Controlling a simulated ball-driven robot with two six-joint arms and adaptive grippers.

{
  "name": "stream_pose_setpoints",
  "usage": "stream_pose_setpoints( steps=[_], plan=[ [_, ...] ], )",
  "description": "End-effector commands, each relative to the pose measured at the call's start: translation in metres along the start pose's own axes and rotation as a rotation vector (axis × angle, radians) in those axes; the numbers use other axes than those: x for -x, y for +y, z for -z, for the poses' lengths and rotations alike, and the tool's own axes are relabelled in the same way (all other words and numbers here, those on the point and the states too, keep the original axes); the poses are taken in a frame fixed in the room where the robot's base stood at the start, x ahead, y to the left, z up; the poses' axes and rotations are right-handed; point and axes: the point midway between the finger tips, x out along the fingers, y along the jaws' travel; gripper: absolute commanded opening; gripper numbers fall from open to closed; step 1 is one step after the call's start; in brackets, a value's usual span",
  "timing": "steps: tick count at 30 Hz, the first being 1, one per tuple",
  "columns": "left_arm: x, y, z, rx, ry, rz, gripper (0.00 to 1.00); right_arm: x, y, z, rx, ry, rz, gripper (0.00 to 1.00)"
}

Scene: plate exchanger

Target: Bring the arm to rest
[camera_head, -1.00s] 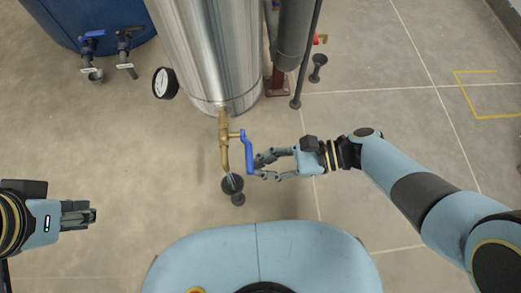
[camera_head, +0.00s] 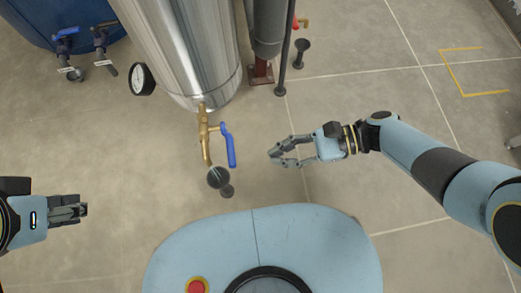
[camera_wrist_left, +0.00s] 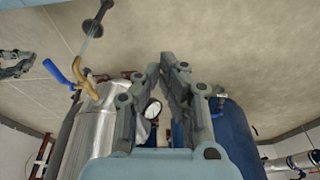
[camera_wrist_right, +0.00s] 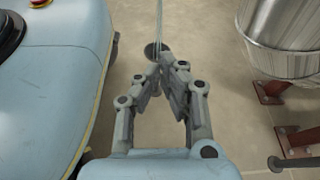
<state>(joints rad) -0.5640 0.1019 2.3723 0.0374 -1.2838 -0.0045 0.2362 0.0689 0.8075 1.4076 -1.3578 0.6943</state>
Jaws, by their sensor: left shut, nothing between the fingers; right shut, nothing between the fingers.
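My right gripper (camera_head: 274,158) is shut and empty, held to the right of the brass tap (camera_head: 204,135) with its blue lever (camera_head: 229,145). A clear gap of floor lies between its fingertips and the lever. Its closed fingers also show in the right wrist view (camera_wrist_right: 168,62). My left gripper (camera_head: 84,209) is shut and empty at the left edge of the head view, and its fingers meet in the left wrist view (camera_wrist_left: 170,60). A thin stream seems to run from the tap down into a dark drain funnel (camera_head: 218,177).
A steel tank (camera_head: 185,45) with a round gauge (camera_head: 142,79) stands behind the tap. A blue tank (camera_head: 50,25) with valves stands at the back left. A grey pipe (camera_head: 282,75) and small funnel (camera_head: 301,47) stand right of the steel tank.

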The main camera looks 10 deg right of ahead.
Motion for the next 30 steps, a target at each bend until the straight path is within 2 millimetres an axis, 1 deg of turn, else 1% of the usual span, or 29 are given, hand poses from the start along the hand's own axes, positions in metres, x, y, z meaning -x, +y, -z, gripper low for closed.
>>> stream_pose_setpoints(
  steps=[1, 4, 13, 15, 17, 20, 23, 24, 26, 27, 30],
  plan=[
    [-0.001, -0.001, -0.001, 0.000, -0.004, 0.002, 0.00, 0.007, -0.001, -0.001, 0.001, 0.002, 0.000, 0.00],
    [-0.004, -0.002, -0.003, 0.000, -0.011, 0.004, 0.00, 0.014, -0.001, 0.000, 0.000, 0.001, 0.001, 0.00],
    [-0.007, -0.002, -0.005, 0.000, -0.016, 0.005, 0.00, 0.017, 0.001, 0.001, 0.003, 0.001, -0.002, 0.00],
    [-0.007, -0.002, -0.005, 0.000, -0.016, 0.005, 0.00, 0.018, 0.006, 0.001, 0.031, 0.013, -0.019, 0.00],
    [-0.007, -0.002, -0.005, 0.000, -0.016, 0.005, 0.00, 0.019, 0.015, 0.000, 0.088, 0.036, -0.054, 0.00],
    [-0.006, -0.002, -0.005, 0.000, -0.016, 0.005, 0.00, 0.027, 0.041, 0.000, 0.262, 0.111, -0.158, 0.00],
    [-0.006, -0.002, -0.005, 0.000, -0.016, 0.005, 0.00, 0.044, 0.073, -0.003, 0.498, 0.220, -0.308, 0.00],
    [-0.006, -0.002, -0.005, 0.000, -0.016, 0.005, 0.00, 0.054, 0.083, -0.005, 0.597, 0.270, -0.373, 0.00],
    [-0.006, -0.002, -0.005, 0.000, -0.016, 0.005, 0.00, 0.072, 0.097, -0.010, 0.735, 0.346, -0.470, 0.00],
    [-0.006, -0.002, -0.005, 0.000, -0.016, 0.005, 0.00, 0.085, 0.104, -0.015, 0.823, 0.397, -0.532, 0.00],
    [-0.006, -0.002, -0.005, 0.000, -0.016, 0.005, 0.00, 0.116, 0.113, -0.029, 0.995, 0.513, -0.668, 0.00]
  ],
)
